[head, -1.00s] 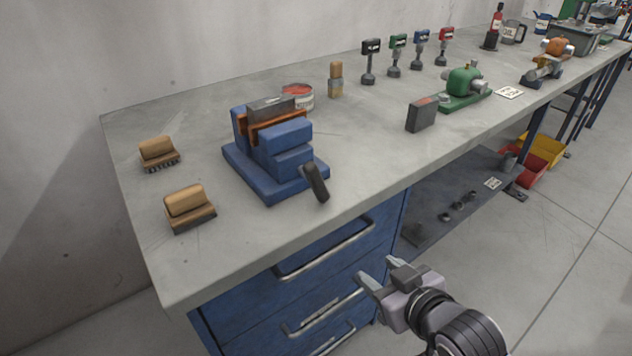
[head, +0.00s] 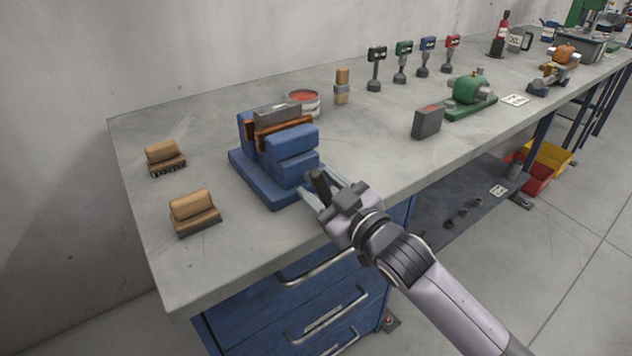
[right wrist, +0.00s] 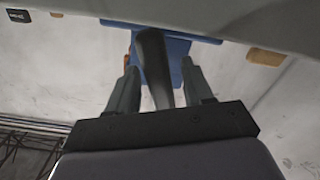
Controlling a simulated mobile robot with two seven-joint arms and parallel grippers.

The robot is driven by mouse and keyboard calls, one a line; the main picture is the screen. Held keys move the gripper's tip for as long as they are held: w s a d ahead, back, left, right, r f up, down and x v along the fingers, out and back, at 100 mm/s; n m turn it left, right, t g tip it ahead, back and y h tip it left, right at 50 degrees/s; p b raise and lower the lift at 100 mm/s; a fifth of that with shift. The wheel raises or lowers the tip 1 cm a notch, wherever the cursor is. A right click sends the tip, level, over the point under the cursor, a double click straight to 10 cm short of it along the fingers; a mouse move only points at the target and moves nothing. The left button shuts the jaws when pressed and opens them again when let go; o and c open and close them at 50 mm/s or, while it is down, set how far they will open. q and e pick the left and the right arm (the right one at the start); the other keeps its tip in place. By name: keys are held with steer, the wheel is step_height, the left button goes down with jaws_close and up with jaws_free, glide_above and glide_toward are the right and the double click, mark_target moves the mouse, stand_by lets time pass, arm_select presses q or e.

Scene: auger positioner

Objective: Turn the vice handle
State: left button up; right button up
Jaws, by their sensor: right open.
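The blue vice (head: 290,160) stands on the workbench and holds a grey block (head: 277,112) between its orange-brown jaws. Its dark handle (head: 318,183) is at the vice's front right, near the bench's front edge. My right gripper (head: 322,186) is at the handle, with its fingers open on either side of it. In the right wrist view the dark handle (right wrist: 154,65) runs between the two separated fingers (right wrist: 158,88), with the blue vice (right wrist: 178,48) behind it. I cannot tell whether a finger touches the handle. My left gripper is not in view.
Two wooden brushes (head: 194,211) lie left of the vice on the workbench (head: 250,250). A red-topped can (head: 304,103) and an upright brush (head: 342,87) stand behind it. A dark grey box (head: 427,122) and a green machine (head: 470,93) stand to the right. Drawer handles (head: 325,318) stick out below.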

steer(key=shift+x, duration=0.95)
jaws_close()
steer(key=shift+m, duration=0.3)
steer(key=shift+r+m+p, duration=0.15)
steer(key=shift+m+p, duration=1.05)
steer(key=m+p, duration=0.1)
steer(key=m, duration=0.2)
steer(key=shift+m+p, duration=0.4)
steer(key=m, duration=0.3)
steer(key=shift+p, duration=0.4)
steer(key=c, duration=0.9)
jaws_free()
steer(key=shift+d+f+m, duration=0.1)
steer(key=shift+f+m, duration=0.05)
steer(key=shift+m, duration=0.85)
steer(key=shift+f+m, duration=0.1)
steer(key=shift+m, duration=0.9)
steer(key=shift+c, duration=0.2)
